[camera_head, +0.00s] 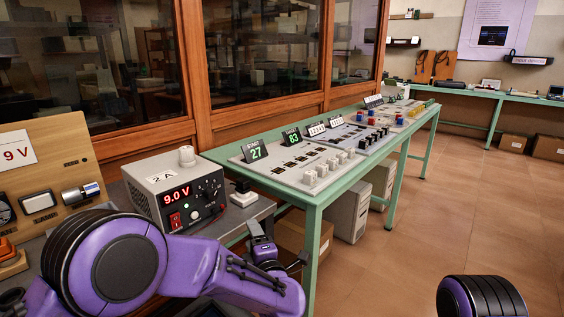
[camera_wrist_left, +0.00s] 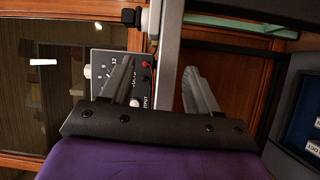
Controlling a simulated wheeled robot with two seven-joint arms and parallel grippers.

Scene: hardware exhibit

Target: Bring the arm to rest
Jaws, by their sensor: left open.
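My left arm (camera_head: 215,272), purple and black, comes in from the lower left of the head view and reaches across in front of the grey bench. Its gripper (camera_head: 276,252) is small and partly hidden behind the forearm, near the front end of the green table. In the left wrist view the two grey fingers of this gripper (camera_wrist_left: 160,82) stand apart with nothing held between them. A black and purple joint of my right arm (camera_head: 482,297) shows at the bottom right of the head view. The right gripper is outside both views.
A power supply (camera_head: 176,190) reading 9.0 V stands on the grey bench, close behind my left arm. A white push-button box (camera_head: 243,196) sits beside it. The green table (camera_head: 312,196) carries a panel (camera_head: 290,165) with white blocks. Open floor (camera_head: 465,200) lies to the right.

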